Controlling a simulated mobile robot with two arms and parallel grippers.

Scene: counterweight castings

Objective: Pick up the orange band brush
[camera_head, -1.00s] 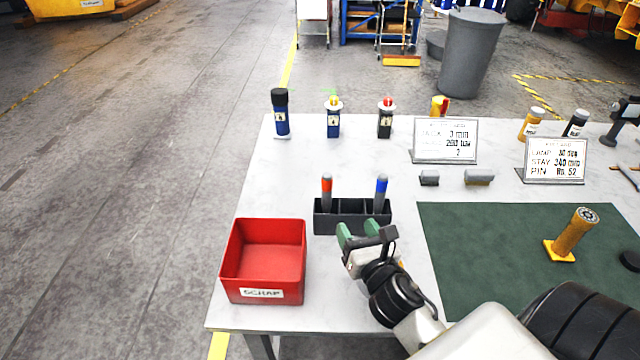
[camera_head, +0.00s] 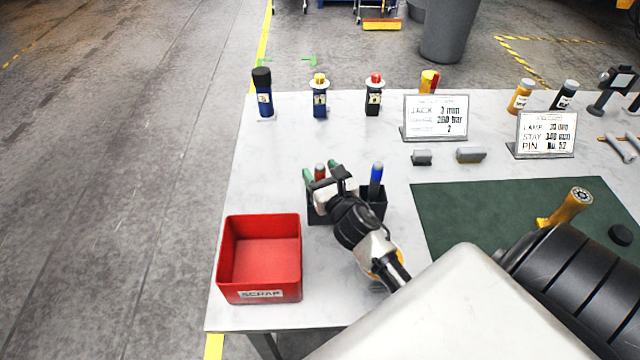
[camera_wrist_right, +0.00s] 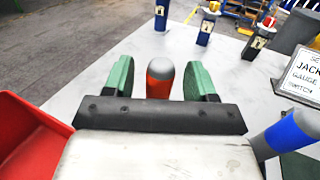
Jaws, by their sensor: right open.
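The orange band brush (camera_head: 320,171) stands upright in the dark holder (camera_head: 373,205), a grey tip above its orange-red band. In the right wrist view the brush (camera_wrist_right: 160,80) shows between the green fingers of my right gripper (camera_wrist_right: 159,82), with gaps on both sides. In the head view my right gripper (camera_head: 321,175) is open at the left part of the holder and hides the brush's lower part. A blue band brush (camera_head: 376,178) stands at the holder's right end. My left gripper is not in view.
A red scrap bin (camera_head: 260,294) stands left of the holder. Bottles line the table's back edge, near two sign cards (camera_head: 435,116). A green mat (camera_head: 450,215) lies to the right, with a yellow-based tool (camera_head: 567,206) on it.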

